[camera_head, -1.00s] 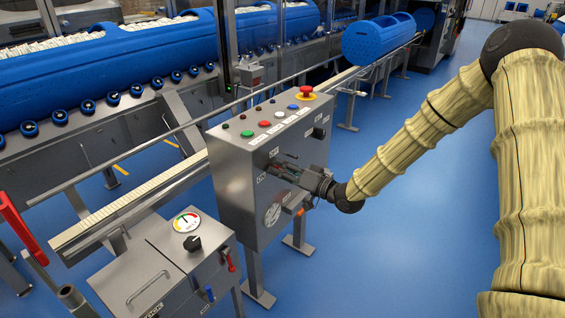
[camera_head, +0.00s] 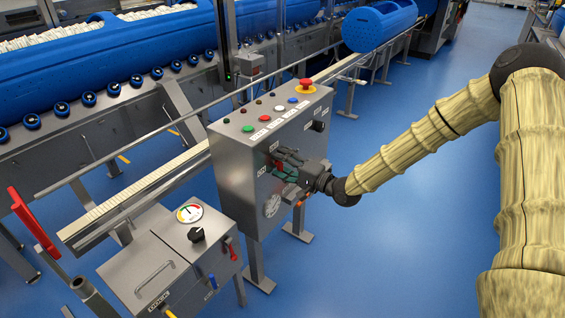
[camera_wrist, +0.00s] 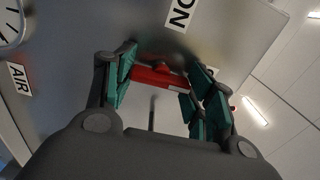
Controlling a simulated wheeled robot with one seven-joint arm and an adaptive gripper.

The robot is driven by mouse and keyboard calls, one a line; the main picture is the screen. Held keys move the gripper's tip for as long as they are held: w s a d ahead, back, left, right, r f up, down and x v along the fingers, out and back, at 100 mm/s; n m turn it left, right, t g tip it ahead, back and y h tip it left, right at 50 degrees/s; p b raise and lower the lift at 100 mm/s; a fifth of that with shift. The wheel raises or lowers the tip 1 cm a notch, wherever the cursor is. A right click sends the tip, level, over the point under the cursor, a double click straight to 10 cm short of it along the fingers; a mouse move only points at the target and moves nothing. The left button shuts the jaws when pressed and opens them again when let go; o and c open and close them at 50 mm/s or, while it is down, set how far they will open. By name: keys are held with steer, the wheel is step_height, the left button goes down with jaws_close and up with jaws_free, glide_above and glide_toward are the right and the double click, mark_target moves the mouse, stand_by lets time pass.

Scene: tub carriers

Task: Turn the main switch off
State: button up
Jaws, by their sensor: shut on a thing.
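The main switch is on the front of the grey control box (camera_head: 245,170). Its red handle (camera_wrist: 158,76) shows in the wrist view, spanning between the teal finger pads, with a white label reading "ON" beside it. My gripper (camera_head: 281,161) is at the box front, below the row of buttons; it also shows in the wrist view (camera_wrist: 165,72). Its fingers are shut on the red handle, one pad at each end.
A red emergency button (camera_head: 305,84) and several coloured buttons sit on the box's sloped top. A round gauge (camera_head: 272,205) is below my gripper. A steel cabinet with a black knob (camera_head: 196,234) stands at front left. Blue floor is open to the right.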

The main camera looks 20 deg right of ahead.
steer(key=shift+d, duration=0.1)
stand_by(0.3)
steer(key=o, duration=1)
steer(key=v, duration=1.2)
